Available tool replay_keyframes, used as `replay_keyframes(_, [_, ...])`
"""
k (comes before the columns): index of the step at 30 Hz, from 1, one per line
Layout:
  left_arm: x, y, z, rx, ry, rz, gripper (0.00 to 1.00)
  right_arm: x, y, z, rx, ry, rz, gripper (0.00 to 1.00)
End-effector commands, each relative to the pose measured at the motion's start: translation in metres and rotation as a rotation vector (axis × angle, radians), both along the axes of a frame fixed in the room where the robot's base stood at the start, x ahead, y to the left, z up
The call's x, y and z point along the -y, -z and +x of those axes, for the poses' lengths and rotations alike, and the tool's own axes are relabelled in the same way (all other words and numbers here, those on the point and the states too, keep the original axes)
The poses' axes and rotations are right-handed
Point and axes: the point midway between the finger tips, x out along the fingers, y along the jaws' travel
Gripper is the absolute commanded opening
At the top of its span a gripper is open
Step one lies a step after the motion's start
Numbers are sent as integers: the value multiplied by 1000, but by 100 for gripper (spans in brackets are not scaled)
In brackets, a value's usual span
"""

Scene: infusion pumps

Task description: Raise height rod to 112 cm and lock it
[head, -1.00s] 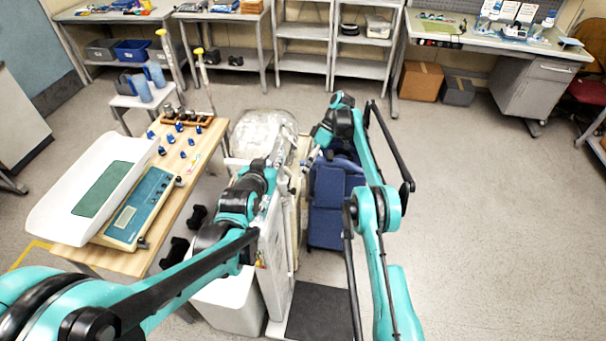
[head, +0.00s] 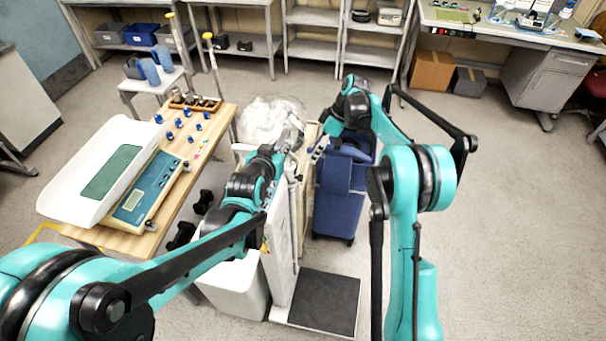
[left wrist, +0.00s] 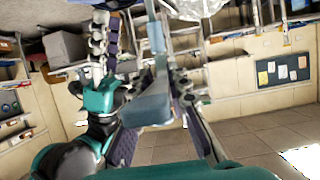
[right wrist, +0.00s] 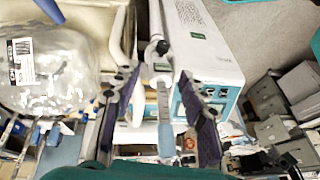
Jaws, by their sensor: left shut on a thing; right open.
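The white column scale (head: 277,235) stands upright in the middle of the head view, with its dark platform (head: 325,302) on the floor. The height rod (right wrist: 165,118) shows in the right wrist view as a narrow blue-grey bar with markings, below a dark knob (right wrist: 157,48). My left gripper (head: 285,148) is at the column top, shut on what looks like the height rod; a grey-blue bar (left wrist: 152,100) lies between its fingers in the left wrist view. My right gripper (head: 321,146) is open just to the right, its fingers either side of the rod. The height reading is too small to read.
A wooden table (head: 215,130) with a white baby scale (head: 75,192) is on the left. The floor at right is clear.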

Motion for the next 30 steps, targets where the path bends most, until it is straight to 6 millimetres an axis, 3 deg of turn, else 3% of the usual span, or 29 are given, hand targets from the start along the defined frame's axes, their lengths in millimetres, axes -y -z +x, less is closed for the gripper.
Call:
replay_keyframes(8, [0,-1,0,3,-1,-1,0,0,-1,-13,58,-4,-24,43])
replay_keyframes(24, [0,-1,0,2,-1,0,0,-38,88,-9,59,-6,-23,43])
replay_keyframes(30, [0,-1,0,2,-1,0,0,-44,103,-9,58,-3,-23,43])
